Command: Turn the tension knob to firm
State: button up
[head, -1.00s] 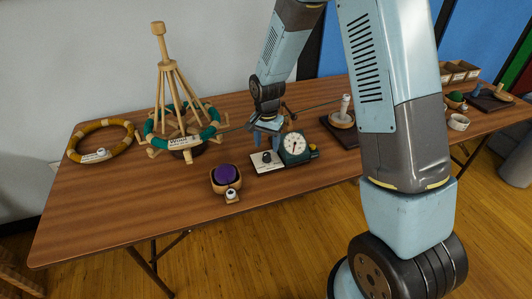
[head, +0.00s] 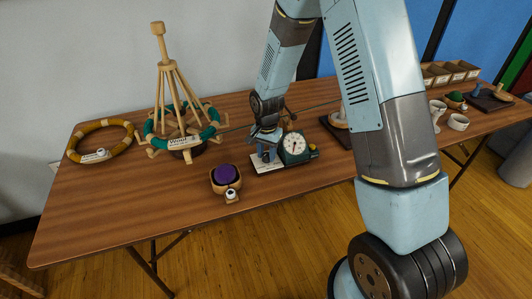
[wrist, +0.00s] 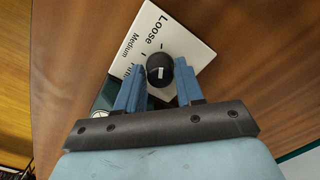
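The black tension knob (wrist: 160,70) sits on a white plate (wrist: 178,38) printed Loose, Medium and a partly hidden third word. A white mark shows on the knob's top; I cannot tell exactly which word it points at. In the head view the plate (head: 262,168) lies beside a green box with a round dial (head: 294,145), and my gripper hides the knob. My gripper (wrist: 160,68) is open, its blue fingers on either side of the knob with small gaps showing. I cannot tell how far down the fingertips reach along it.
A purple ball in a wooden holder (head: 226,176) stands left of the plate. A wooden yarn winder with green yarn (head: 208,132) is farther left, beside a tan ring (head: 75,150). A thin cord runs from the winder behind my gripper. The front table top is clear.

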jog(key=c, duration=0.6)
jog(key=shift+n, duration=0.3)
jog(key=n, duration=1)
jog(key=shift+n, duration=0.4)
jog(key=n, duration=1.2)
jog(key=shift+n, duration=0.3)
